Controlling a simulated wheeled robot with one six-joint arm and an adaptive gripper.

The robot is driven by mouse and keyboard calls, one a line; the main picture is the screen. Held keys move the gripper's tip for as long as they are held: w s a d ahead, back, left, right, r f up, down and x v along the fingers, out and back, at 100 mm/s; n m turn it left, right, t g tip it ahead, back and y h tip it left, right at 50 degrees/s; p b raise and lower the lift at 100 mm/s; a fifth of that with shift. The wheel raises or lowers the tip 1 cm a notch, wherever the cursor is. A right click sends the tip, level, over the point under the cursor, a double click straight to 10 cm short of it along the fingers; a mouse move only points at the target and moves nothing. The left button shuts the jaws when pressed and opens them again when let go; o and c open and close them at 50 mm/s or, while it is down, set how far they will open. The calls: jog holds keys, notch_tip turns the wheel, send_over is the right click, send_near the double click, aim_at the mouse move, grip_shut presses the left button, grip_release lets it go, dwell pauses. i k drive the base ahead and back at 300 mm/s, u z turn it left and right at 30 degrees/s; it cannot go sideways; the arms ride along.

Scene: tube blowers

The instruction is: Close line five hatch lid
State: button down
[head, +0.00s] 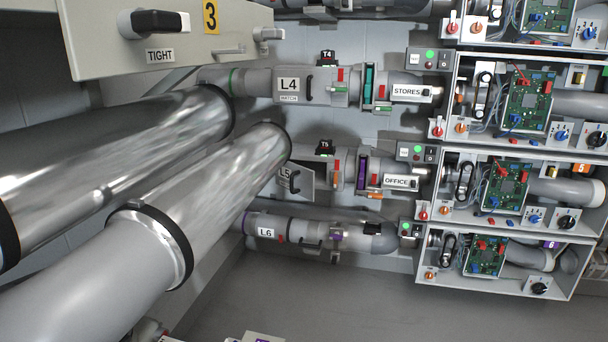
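The line five hatch lid (306,185) is a grey panel with a dark handle and an "L5" label, in the middle of the head view. It stands at an angle to its pipe, so it looks swung open. My gripper is not in view.
The line four hatch lid (292,86) above lies flat on its pipe. Line six (290,231) runs below. Large pipes crowd the left, under a cabinet (160,40) marked 3 and TIGHT. Control boxes (487,215) with circuit boards stand at right. The floor (330,300) below is largely clear.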

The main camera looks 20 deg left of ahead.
aim_at(299, 180)
jog(key=i, duration=0.85)
jog(key=u, duration=0.25)
